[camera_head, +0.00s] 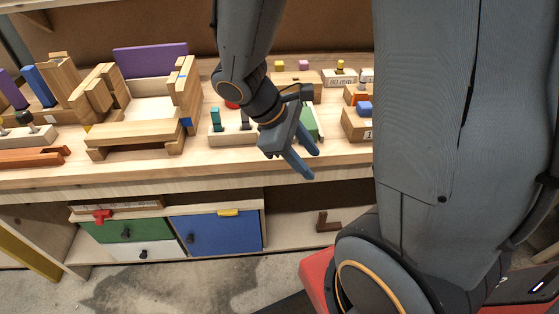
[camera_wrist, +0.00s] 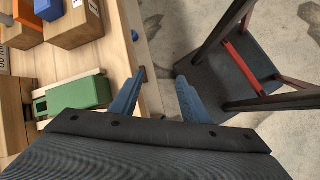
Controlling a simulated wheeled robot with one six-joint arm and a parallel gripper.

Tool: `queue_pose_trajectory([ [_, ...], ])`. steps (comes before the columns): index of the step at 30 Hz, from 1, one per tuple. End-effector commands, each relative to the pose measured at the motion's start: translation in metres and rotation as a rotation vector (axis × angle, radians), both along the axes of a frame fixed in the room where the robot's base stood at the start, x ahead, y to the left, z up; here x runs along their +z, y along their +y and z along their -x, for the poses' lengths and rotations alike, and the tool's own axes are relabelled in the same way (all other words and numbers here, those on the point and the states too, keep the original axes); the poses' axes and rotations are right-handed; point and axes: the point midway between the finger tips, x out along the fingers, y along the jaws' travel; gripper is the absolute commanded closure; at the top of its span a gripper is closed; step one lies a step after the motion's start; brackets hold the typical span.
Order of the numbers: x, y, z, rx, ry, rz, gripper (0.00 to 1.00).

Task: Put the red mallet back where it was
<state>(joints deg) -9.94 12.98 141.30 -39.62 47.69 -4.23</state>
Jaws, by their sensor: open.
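I cannot make out a whole red mallet in either view. In the head view, a small red rounded piece (camera_head: 232,104) shows on the bench, partly hidden behind my arm; I cannot tell whether it belongs to the mallet. A small red T-shaped piece (camera_head: 101,215) sits at the front of the low cabinet's top left. My gripper (camera_head: 312,164) is open and empty over the bench's front edge. In the wrist view, the space between its fingers (camera_wrist: 160,77) shows only the bench edge and the floor.
The wooden bench (camera_head: 200,172) carries a wooden frame (camera_head: 135,132), a green block (camera_wrist: 80,96) and small boxes with blue and orange pieces. Below stands a cabinet with green and blue doors (camera_head: 215,235). In the wrist view, a dark stool with red bars (camera_wrist: 240,60) stands beside the bench.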

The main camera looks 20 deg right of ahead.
Motion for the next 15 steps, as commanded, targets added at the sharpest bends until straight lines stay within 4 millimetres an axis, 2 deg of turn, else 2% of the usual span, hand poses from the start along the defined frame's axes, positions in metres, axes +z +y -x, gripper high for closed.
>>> queue_pose_trajectory([
  [3, -0.004, 0.026, 0.013, -0.292, -0.130, -0.188, 0.58],
  [7, -0.001, 0.051, 0.009, -0.555, -0.264, -0.340, 0.58],
  [12, 0.006, 0.064, -0.003, -0.748, -0.373, -0.441, 0.58],
  [15, 0.007, 0.066, -0.005, -0.787, -0.393, -0.459, 0.58],
])
